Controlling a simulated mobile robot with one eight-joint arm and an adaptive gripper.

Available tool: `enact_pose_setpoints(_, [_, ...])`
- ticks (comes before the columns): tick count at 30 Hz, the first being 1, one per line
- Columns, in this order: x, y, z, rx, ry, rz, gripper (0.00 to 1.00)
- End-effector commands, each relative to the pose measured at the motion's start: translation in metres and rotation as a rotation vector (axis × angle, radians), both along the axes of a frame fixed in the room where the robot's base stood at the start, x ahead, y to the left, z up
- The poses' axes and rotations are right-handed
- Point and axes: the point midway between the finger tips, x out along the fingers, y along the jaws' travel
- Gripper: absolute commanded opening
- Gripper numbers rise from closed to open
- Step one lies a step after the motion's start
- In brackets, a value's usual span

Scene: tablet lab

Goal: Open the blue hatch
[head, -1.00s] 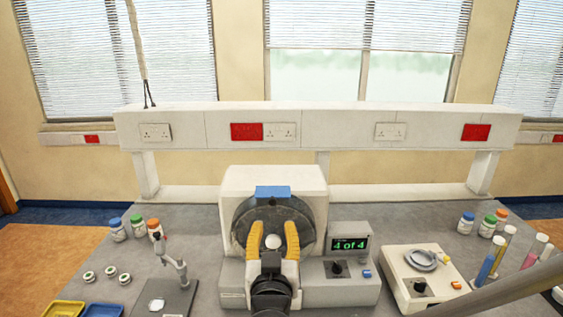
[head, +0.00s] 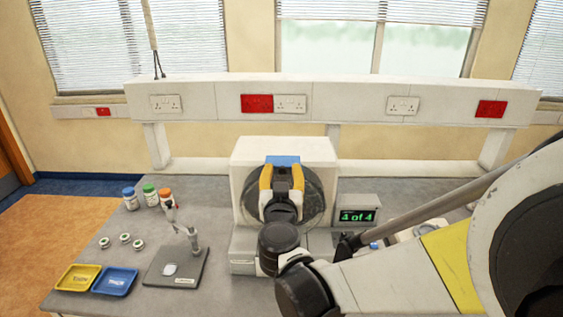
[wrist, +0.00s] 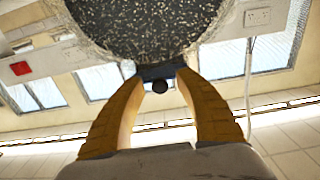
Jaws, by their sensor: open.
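The blue hatch (head: 283,160) is a small blue block at the top of the round dark drum of the white machine (head: 250,155). In the wrist view the hatch (wrist: 152,72) looks dark blue, at the drum's edge, with a dark round knob below it. My gripper (head: 282,172) is open, its yellow fingers just below the hatch in the head view. In the wrist view the gripper (wrist: 158,74) has a fingertip at each side of the hatch; I cannot tell whether they touch it. The gripper and wrist hide the drum's middle.
A display reading "4 of 4" (head: 358,215) stands right of the machine. My arm covers the right side of the bench.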

Motion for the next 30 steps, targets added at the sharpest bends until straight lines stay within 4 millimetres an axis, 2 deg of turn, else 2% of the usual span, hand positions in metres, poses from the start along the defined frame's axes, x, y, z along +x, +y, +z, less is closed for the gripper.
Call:
enact_pose_setpoints(2, [0.000,0.000,0.000,0.000,0.000,0.000,0.39])
enact_pose_setpoints(3, [0.000,0.000,0.000,0.000,0.000,0.000,0.27])
enact_pose_setpoints(6, [0.000,0.000,0.000,0.000,0.000,0.000,0.00])
enact_pose_setpoints(12, [-0.004,0.000,0.000,0.000,0.000,0.001,0.00])
enact_pose_setpoints(18, [-0.039,0.002,-0.001,0.000,0.000,0.002,0.00])
enact_pose_setpoints(21, [-0.050,0.002,0.000,0.000,0.000,0.002,0.00])
enact_pose_setpoints(30, [-0.053,0.002,0.000,0.000,0.000,-0.001,0.00])
